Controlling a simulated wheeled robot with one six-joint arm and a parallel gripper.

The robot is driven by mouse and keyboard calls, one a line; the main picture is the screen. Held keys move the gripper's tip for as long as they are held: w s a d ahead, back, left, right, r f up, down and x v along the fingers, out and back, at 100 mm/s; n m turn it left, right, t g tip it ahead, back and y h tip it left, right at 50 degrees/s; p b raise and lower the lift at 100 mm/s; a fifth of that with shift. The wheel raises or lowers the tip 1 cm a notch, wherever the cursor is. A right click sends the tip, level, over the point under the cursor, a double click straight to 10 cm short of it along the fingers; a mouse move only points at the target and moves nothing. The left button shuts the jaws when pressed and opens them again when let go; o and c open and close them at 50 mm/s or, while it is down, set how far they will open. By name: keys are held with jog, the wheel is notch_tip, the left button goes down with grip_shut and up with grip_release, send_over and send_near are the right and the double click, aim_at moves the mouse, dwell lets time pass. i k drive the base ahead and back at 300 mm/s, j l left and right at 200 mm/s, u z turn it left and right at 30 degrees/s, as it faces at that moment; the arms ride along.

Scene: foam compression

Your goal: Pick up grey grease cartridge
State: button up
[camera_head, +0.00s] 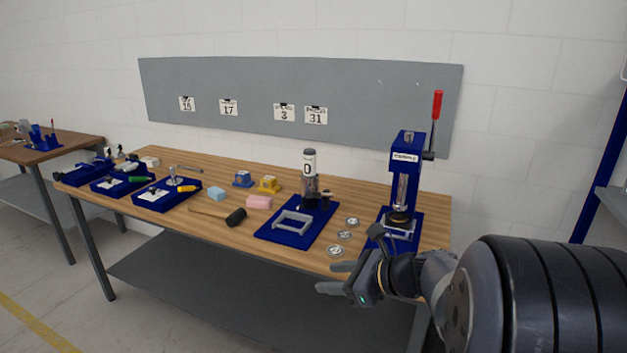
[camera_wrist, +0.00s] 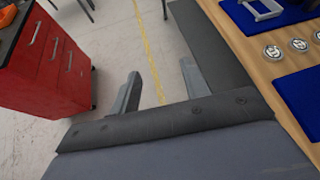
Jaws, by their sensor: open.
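I cannot make out a grey grease cartridge for certain. My gripper (camera_head: 336,278) is open and empty at the bench's front edge, right of that plate. In the wrist view my gripper (camera_wrist: 159,70) has its fingers apart, with floor and a grey lower shelf beyond them.
A blue press (camera_head: 405,160) with a red-handled lever stands right on the wooden bench (camera_head: 160,210). Round metal discs (camera_head: 338,250), a mallet (camera_head: 235,217), foam blocks (camera_head: 259,202) and blue trays (camera_head: 150,203) lie leftward. A red drawer cabinet (camera_wrist: 45,70) shows in the wrist view.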

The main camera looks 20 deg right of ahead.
aim_at(310, 154)
jog(key=i+j+z, duration=0.15)
jog(key=i+z, duration=0.15)
jog(key=z, duration=0.2)
jog(key=i+j+z, duration=0.3)
jog(key=z, duration=0.15)
jog(key=i+j, duration=0.2)
jog(key=i+j+z, duration=0.1)
jog(key=i+j, duration=0.15)
jog(key=j, duration=0.2)
jog(key=i+j, duration=0.2)
jog(key=i+j+z, duration=0.1)
jog(key=j, duration=0.35)
jog(key=i+j, duration=0.3)
jog(key=i+j+z, duration=0.1)
jog(key=j, duration=0.3)
jog(key=i, duration=0.1)
